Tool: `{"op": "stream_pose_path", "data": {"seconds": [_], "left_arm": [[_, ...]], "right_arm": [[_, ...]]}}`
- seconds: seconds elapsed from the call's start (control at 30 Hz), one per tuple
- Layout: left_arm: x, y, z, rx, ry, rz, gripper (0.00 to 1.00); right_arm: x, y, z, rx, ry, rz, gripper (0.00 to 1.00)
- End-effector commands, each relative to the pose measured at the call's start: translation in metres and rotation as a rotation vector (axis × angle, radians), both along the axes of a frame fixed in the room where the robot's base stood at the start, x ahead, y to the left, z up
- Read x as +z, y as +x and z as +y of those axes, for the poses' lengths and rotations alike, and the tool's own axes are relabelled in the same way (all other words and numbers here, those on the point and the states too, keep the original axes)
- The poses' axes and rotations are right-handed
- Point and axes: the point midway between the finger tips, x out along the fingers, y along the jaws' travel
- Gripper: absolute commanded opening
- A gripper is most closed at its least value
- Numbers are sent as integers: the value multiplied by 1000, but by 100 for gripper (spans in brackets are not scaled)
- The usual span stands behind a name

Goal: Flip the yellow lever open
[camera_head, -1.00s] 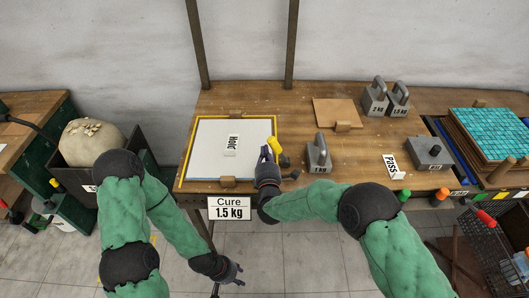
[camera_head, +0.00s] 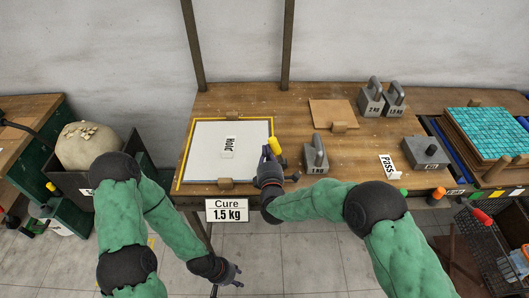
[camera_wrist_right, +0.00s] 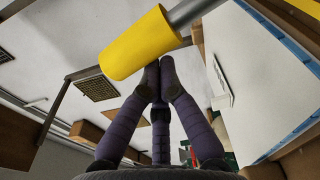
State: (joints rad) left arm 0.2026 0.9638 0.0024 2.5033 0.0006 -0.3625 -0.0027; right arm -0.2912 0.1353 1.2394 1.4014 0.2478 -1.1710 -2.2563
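The yellow lever (camera_head: 275,147) stands at the right edge of the yellow-framed white board (camera_head: 205,150). In the right wrist view it is a thick yellow cylinder (camera_wrist_right: 138,45) on a grey rod. My right gripper (camera_head: 267,154) is just left of the lever in the head view. In the wrist view its fingertips (camera_wrist_right: 160,70) are together, with nothing seen between them, close to the lever's lower side; I cannot tell whether they touch it. My left gripper (camera_head: 238,274) hangs low in front of the bench, its fingers apart and empty.
A 1 kg weight (camera_head: 315,155) stands right of the lever. More weights (camera_head: 371,98), a brown tile (camera_head: 333,112), a Pass sign (camera_head: 388,166) and a teal mosaic stack (camera_head: 484,132) lie further right. A Hold sign (camera_head: 229,147) lies on the board.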

Motion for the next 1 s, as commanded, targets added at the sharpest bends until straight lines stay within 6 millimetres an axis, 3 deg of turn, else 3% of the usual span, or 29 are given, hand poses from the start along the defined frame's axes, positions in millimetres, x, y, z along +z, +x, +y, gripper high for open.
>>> {"op": "stream_pose_path", "data": {"seconds": [0.4, 1.0], "left_arm": [[-2, 0, 0, 0, 0, 0, 40], [-5, 0, 0, 0, 0, 0, 40]], "right_arm": [[17, 1, -34, -5, 344, -6, 0], [19, 1, -67, -5, 341, -3, 0]]}}
